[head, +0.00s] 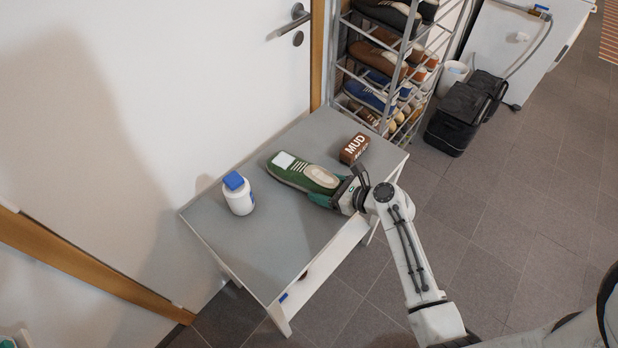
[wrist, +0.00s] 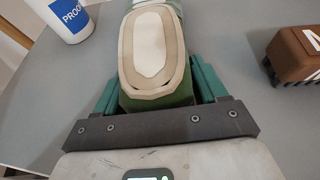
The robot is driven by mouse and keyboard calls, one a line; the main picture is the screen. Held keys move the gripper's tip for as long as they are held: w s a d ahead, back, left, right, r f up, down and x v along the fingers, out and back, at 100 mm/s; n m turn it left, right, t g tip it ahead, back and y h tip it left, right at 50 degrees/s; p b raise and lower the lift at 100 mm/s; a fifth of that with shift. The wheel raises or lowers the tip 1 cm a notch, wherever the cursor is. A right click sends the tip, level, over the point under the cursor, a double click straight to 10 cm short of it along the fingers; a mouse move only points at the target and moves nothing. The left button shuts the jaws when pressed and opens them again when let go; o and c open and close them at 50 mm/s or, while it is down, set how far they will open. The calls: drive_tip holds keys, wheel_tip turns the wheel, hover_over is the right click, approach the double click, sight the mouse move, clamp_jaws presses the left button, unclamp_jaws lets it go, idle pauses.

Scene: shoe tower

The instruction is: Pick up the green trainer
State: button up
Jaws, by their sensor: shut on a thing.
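The green trainer (head: 303,174) has a cream toe panel and a white patch at its far end. It lies on or just above the grey table (head: 255,251); I cannot tell whether it touches the top. My gripper (head: 335,194) has its teal fingers on both sides of the trainer's near end. In the wrist view, my gripper (wrist: 160,88) is shut on the trainer (wrist: 153,50), with one finger on each side of the green toe. The far end of the trainer is cut off in the wrist view.
A white bottle with a blue cap (head: 238,194) stands left of the trainer.

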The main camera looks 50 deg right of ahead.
sight(334, 183)
drive_tip(key=shift+r, duration=0.5)
wheel_tip(334, 183, up, 2)
drive_tip(key=shift+r+p, duration=0.2)
drive_tip(key=shift+p, duration=0.25)
drive_tip(key=w+r+v, duration=0.1)
drive_tip(key=r+v, duration=0.2)
drive_tip(key=v, duration=1.3)
drive_tip(key=shift+d+r, duration=0.15)
drive_tip(key=shift+r, duration=0.1)
